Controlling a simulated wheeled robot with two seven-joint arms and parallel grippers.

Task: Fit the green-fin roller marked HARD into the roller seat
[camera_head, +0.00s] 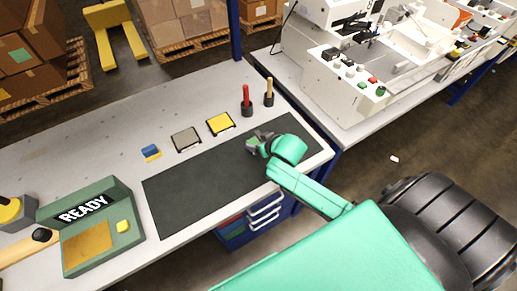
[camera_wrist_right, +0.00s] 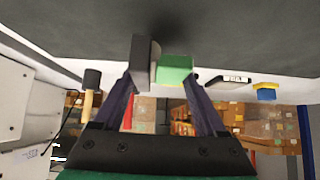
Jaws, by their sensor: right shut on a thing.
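My right gripper (camera_head: 257,145) is low over the right part of the dark mat, shut on a small grey-and-green piece. In the right wrist view the green part (camera_wrist_right: 175,68) and a grey part (camera_wrist_right: 140,62) show between the fingertips of the right gripper (camera_wrist_right: 160,80). I take this to be the green-fin roller; no HARD marking is legible. Whether it touches the mat I cannot tell. I cannot pick out the roller seat in either view. My left gripper is not in view.
The dark mat (camera_head: 195,196) is otherwise bare. Behind it are a blue-and-yellow block (camera_head: 151,152), a grey pad (camera_head: 186,139), a yellow pad (camera_head: 220,124), and red (camera_head: 246,97) and wooden (camera_head: 269,91) handles in holders. A green READY box (camera_head: 118,204) stands left.

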